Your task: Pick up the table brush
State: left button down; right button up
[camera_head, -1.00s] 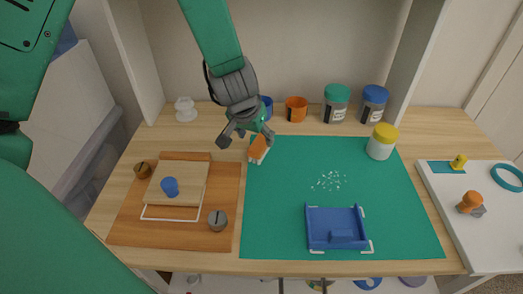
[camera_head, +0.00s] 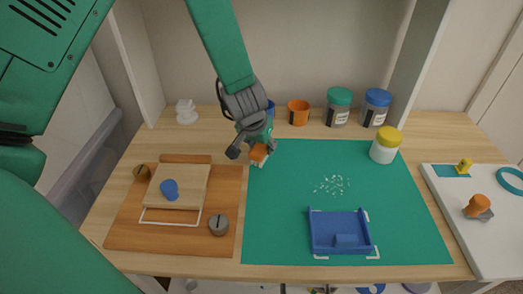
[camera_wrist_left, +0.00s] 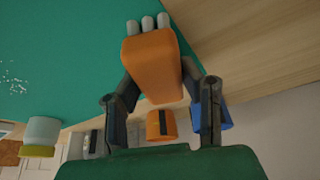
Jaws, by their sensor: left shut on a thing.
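The table brush (camera_head: 258,155) has an orange handle and pale bristles. It is at the left back corner of the green mat (camera_head: 285,190). My left gripper (camera_head: 254,150) is shut on the brush from above. In the left wrist view the brush's orange handle (camera_wrist_left: 152,68) lies between the two dark fingers, with the white bristle tufts pointing to the top of the picture. Whether the bristles touch the mat is hard to tell. My right gripper is not clearly seen.
A blue dustpan (camera_head: 340,232) lies at the mat's front, with white crumbs (camera_head: 332,185) behind it. A yellow-lidded jar (camera_head: 385,145) stands at the mat's right back. An orange cup (camera_head: 298,112) and other jars line the back. A wooden board (camera_head: 180,187) is at left.

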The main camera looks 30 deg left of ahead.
pick_arm(q)
notch_tip(320, 180, up, 10)
jog(key=p, duration=0.3)
jog(key=shift+p, duration=0.35)
